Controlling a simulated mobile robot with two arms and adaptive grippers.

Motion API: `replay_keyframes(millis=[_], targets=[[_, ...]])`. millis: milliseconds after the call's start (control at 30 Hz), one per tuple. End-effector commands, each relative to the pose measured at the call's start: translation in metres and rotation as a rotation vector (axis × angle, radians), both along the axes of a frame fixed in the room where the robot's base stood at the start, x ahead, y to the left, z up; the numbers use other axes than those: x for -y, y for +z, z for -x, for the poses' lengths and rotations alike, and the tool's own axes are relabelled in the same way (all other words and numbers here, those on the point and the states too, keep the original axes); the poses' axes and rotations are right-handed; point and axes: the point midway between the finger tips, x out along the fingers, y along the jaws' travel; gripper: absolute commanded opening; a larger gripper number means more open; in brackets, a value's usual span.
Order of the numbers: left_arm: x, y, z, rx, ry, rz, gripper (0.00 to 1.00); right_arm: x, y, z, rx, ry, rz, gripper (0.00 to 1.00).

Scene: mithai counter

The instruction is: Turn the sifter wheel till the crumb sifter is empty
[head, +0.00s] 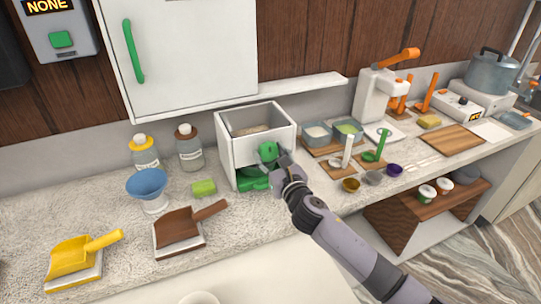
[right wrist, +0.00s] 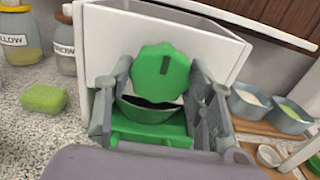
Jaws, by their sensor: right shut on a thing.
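The crumb sifter (head: 234,146) is a white open-topped box on the counter, with some tan crumbs (head: 250,129) visible inside its top. The green sifter wheel (head: 268,151) is on its front face, above a green tray (head: 252,181). My right gripper (head: 277,166) is at the sifter's front. In the right wrist view, its fingers stand on either side of the green wheel (right wrist: 160,72), shut on it. The green tray (right wrist: 150,122) with a dark opening lies below the wheel. What is in that tray cannot be told. My left gripper is out of view.
A green sponge (head: 204,188), a blue funnel (head: 147,184) and two labelled jars stand left of the sifter. Brown (head: 181,228) and yellow (head: 80,254) scoops lie at the front left. Tubs (head: 317,133) and small bowls (head: 351,185) crowd the right. A white cabinet (head: 190,50) hangs above.

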Motion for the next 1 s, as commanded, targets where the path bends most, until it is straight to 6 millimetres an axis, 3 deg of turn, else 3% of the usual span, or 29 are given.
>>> replay_keyframes(millis=[300, 667, 1000], targets=[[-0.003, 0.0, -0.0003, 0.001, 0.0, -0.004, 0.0, 0.0003, -0.0003, 0.0001, -0.001, 0.0, 0.0, 0.21], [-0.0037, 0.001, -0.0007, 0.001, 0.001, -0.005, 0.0, 0.0002, -0.0001, 0.0, -0.026, 0.0, -0.063, 0.21], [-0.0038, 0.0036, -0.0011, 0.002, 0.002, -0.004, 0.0, 0.0003, -0.0002, 0.0001, -0.127, -0.001, -0.304, 0.21]])
